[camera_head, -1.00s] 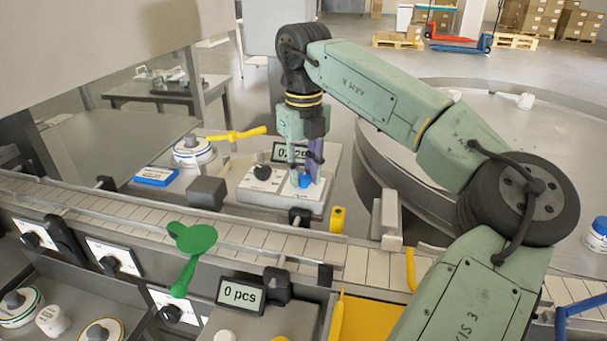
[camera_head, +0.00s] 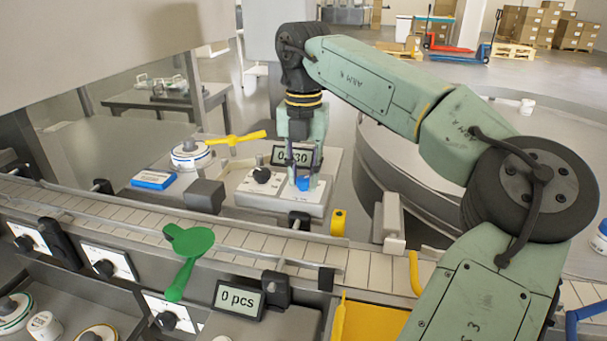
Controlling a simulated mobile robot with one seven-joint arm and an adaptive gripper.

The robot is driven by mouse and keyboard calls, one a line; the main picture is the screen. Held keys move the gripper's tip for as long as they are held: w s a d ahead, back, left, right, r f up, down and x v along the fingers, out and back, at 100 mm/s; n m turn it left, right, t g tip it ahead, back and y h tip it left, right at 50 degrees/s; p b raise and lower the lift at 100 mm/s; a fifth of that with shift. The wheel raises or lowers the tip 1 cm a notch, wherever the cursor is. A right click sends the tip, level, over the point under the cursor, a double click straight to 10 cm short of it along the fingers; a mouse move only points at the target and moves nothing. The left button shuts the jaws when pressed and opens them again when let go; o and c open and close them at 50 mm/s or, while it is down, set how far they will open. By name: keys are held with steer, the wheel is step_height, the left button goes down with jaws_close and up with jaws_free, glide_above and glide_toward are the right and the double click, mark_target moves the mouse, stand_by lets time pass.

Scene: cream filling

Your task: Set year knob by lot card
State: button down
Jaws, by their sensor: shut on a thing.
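The date unit (camera_head: 280,202) is a white-topped box behind the conveyor. It carries a black knob (camera_head: 262,175) on the left and a blue knob (camera_head: 303,184) on the right. Its display (camera_head: 291,156) stands behind the knobs and is partly covered by my gripper; the visible digits look like "0", then "30". My gripper (camera_head: 303,178) points down at the blue knob and is shut on it. I cannot make out a lot card for certain; a blue card-like block (camera_head: 153,180) lies to the left of the unit.
The slatted conveyor (camera_head: 240,236) runs across in front of the unit. A dark grey box (camera_head: 205,195) and a yellow-handled white round device (camera_head: 192,153) stand to the left. A large round metal table (camera_head: 430,150) is at the right.

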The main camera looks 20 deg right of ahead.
mark_target(304, 178)
stand_by(0.4)
steer(key=c, duration=1.3)
jaws_free()
step_height(304, 178, up, 8)
steer(key=shift+f, duration=0.2)
